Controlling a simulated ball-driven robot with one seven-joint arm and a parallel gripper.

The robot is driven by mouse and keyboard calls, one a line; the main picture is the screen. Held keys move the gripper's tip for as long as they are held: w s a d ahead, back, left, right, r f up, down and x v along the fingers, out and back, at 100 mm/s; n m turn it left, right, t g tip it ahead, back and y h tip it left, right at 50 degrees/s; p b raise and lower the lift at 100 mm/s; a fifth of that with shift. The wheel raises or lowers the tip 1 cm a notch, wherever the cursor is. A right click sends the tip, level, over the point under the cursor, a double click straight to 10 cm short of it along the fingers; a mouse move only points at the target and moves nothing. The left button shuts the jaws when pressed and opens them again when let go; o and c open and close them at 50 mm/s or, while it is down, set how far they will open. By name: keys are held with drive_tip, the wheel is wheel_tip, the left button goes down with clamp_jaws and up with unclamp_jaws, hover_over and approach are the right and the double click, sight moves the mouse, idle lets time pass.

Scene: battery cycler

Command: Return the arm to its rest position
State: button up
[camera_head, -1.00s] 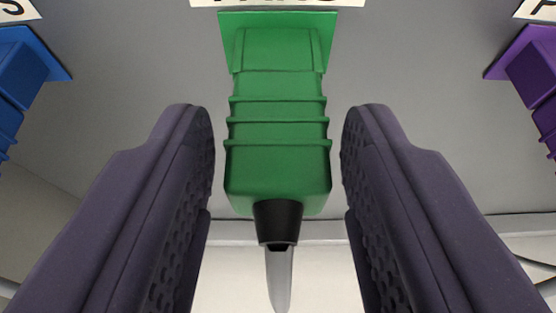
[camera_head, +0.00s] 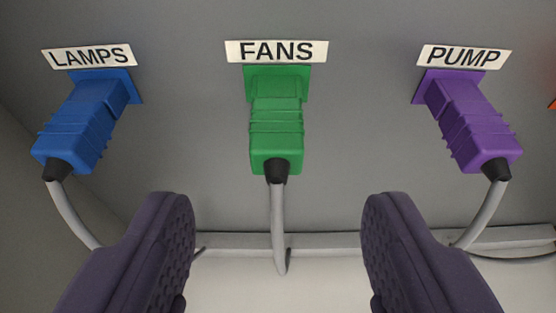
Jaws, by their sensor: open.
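My gripper (camera_head: 278,225) is open and empty, its two dark purple-grey fingers wide apart at the bottom of the view. The green connector (camera_head: 277,135) sits in its green socket plate under the FANS label (camera_head: 276,51), above and beyond the fingertips. Nothing touches it. Its grey cable (camera_head: 278,225) hangs down between the fingers.
A blue connector (camera_head: 79,128) is plugged in under the LAMPS label (camera_head: 93,57) at left. A purple connector (camera_head: 473,128) is plugged in under the PUMP label (camera_head: 464,57) at right. Their grey cables hang down past the fingers. A pale ledge (camera_head: 325,242) runs below the grey panel (camera_head: 345,135).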

wheel_tip(320, 180, up, 18)
drive_tip(key=a+t+b, duration=0.1)
drive_tip(key=a+b, duration=0.1)
drive_tip(key=b, duration=1.1)
drive_tip(key=s+r+b, duration=0.5)
drive_tip(key=s+r, duration=0.9)
drive_tip(key=s, duration=0.2)
drive_tip(key=shift+a+r+t+b, duration=0.3)
drive_tip(key=shift+a+t+b, duration=0.1)
drive_tip(key=shift+s, duration=0.1)
